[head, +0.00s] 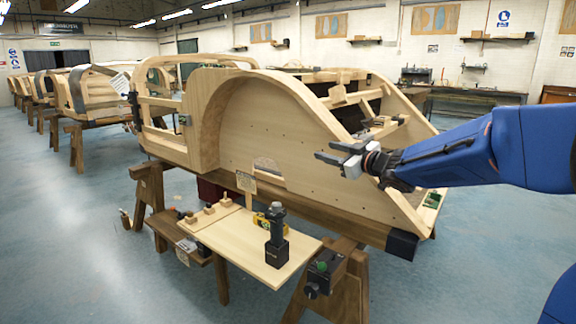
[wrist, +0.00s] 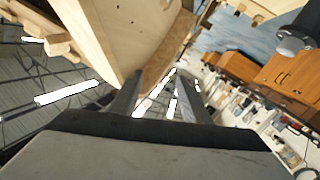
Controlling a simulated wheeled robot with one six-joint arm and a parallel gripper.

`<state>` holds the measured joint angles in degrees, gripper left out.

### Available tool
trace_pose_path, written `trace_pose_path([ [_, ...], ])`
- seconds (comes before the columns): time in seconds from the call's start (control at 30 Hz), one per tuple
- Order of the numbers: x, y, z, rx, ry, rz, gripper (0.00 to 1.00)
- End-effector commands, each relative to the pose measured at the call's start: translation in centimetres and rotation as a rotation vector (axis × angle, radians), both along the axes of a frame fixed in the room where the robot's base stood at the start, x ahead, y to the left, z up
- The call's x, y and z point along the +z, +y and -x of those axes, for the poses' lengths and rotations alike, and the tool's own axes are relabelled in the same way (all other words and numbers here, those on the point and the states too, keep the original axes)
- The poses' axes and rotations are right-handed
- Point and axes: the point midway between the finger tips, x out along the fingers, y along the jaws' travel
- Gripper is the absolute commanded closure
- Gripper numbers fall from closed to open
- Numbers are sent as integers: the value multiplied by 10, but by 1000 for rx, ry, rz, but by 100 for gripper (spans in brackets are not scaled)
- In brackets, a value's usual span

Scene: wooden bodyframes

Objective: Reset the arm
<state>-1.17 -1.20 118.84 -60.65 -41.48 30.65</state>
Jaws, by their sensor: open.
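My blue arm reaches in from the right in the head view. My gripper (head: 328,152) is open, with its two grey fingers pointing left in front of the curved side panel of the wooden bodyframe (head: 290,130). Nothing shows between the fingers. In the wrist view, my gripper (wrist: 158,85) also shows open and empty, with the pale wood of the frame close by at the upper left. I cannot tell the exact gap between the fingertips and the panel.
A small wooden board (head: 235,237) on trestles holds a black cordless tool (head: 276,240), a yellow item and small blocks. A trestle leg (head: 345,290) stands at front. More bodyframes (head: 95,90) line the left. The blue floor (head: 70,250) at left is clear.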

Motion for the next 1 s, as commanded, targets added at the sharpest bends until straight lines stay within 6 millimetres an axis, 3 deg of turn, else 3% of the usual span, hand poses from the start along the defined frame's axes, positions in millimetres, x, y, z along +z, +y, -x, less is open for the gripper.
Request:
trace_pose_path([
  [0.1,8,-38,19,-169,28,16,57],
  [0.27,2,-89,54,-378,109,31,57],
  [0.47,-25,-143,119,-595,263,46,57],
  [0.6,-54,-171,175,-711,401,51,57],
  [0.8,-106,-190,269,-814,636,53,57],
  [1.0,-160,-184,368,-836,893,53,57],
])
